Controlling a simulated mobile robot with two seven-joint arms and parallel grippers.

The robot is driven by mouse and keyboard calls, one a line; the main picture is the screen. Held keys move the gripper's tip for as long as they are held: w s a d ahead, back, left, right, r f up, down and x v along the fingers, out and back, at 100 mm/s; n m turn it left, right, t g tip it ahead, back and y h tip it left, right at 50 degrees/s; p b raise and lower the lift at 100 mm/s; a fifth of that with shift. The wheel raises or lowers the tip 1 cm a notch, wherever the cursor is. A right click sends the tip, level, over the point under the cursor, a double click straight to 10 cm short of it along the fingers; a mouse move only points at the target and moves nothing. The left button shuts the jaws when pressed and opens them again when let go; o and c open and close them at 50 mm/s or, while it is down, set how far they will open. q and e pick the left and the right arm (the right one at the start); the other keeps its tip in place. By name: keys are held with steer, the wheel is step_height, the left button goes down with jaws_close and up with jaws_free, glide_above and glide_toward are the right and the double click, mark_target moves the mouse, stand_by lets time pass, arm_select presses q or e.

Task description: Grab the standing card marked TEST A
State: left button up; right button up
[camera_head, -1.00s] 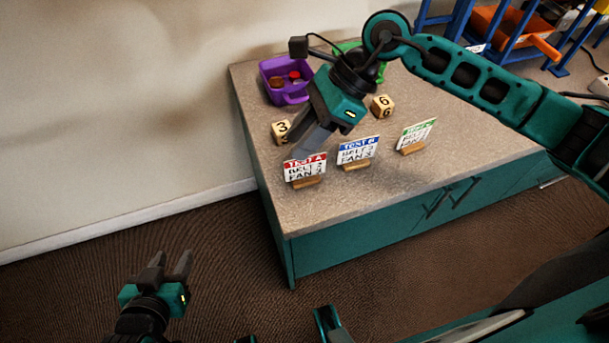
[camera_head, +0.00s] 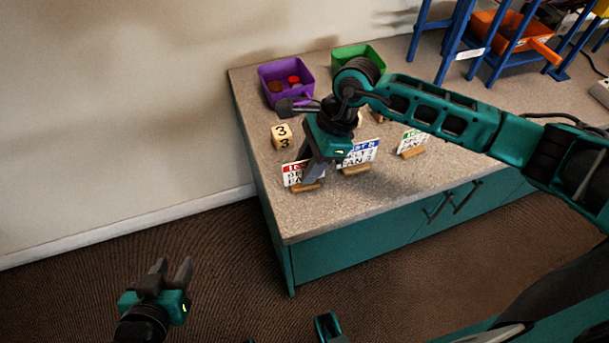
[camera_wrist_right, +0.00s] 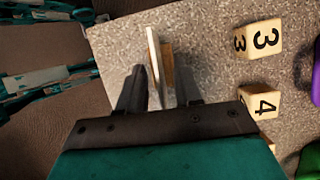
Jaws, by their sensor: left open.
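The TEST A card (camera_head: 291,174), white with a red top band, stands in a wooden base near the counter's front left edge; my right gripper hides part of it. My right gripper (camera_head: 314,176) is over this card, fingers pointing down. In the right wrist view the card (camera_wrist_right: 153,58) shows edge-on between the fingers, with a gap beside the left finger, so the gripper looks open around it. My left gripper (camera_head: 172,267) is open and empty, low at the left, away from the counter.
The TEST B card (camera_head: 362,153) with a blue band stands close to the right of my right gripper. A green-banded card (camera_head: 412,141) stands further right. A number cube (camera_head: 282,135), a purple bin (camera_head: 283,70) and a green bin (camera_head: 365,54) are behind.

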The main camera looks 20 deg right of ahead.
steer(key=shift+x, duration=1.15)
jaws_close()
